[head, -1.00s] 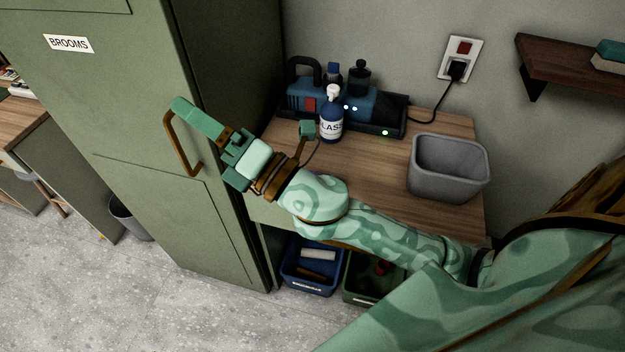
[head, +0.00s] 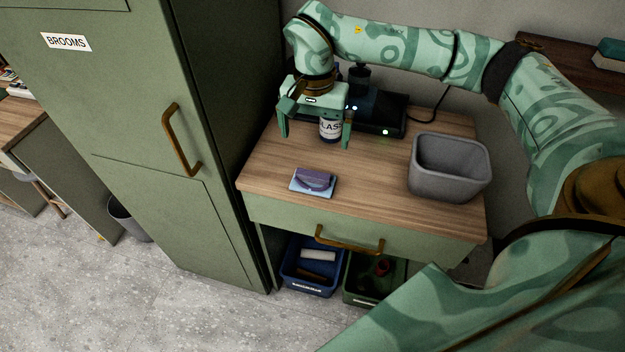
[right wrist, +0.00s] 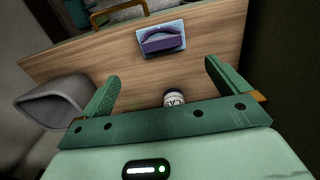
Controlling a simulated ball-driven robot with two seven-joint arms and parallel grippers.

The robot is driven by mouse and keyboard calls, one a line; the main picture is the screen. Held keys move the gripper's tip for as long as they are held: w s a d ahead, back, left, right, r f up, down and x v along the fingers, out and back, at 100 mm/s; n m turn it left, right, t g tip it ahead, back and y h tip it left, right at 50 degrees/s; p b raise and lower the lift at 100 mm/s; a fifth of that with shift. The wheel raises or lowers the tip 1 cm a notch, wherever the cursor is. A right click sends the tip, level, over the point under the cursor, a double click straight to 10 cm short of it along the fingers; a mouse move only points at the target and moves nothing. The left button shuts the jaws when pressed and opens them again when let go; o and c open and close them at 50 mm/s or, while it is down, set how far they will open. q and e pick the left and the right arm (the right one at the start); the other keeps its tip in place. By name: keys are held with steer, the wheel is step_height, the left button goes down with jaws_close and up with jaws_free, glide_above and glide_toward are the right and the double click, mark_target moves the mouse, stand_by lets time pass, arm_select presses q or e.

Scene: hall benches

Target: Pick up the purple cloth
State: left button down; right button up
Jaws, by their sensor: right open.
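The purple cloth (head: 314,179) lies folded on top of a light-blue flat piece (head: 299,189) near the front left of the wooden worktop. In the right wrist view the cloth (right wrist: 162,41) is beyond the fingertips, near the top middle. My right gripper (head: 315,141) is open, with its fingers pointing down over the back left of the worktop. It is behind the cloth and apart from it. A labelled bottle (head: 329,128) shows between its fingers, partly hidden by the hand; in the right wrist view its white top (right wrist: 174,99) shows. My left gripper is out of view.
A grey bin (head: 450,190) stands on the right of the worktop (head: 370,185). A black charging station (head: 385,128) is at the back, partly hidden by my arm. A tall green cabinet (head: 90,120) flanks the left. A drawer handle (head: 348,245) sticks out in front, above two crates (head: 310,285).

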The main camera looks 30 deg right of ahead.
mark_target(313, 173)
step_height(313, 173, down, 8)
steer(key=shift+f+b, duration=0.2)
steer(key=shift+b, duration=0.7)
step_height(313, 173, down, 5)
steer(key=shift+w+f+b, duration=0.15)
steer(key=shift+f+b, duration=0.05)
steer(key=shift+b, duration=0.7)
steer(key=shift+a+r, duration=0.1)
steer(key=shift+c, duration=0.3)
steer(key=c, duration=0.6)
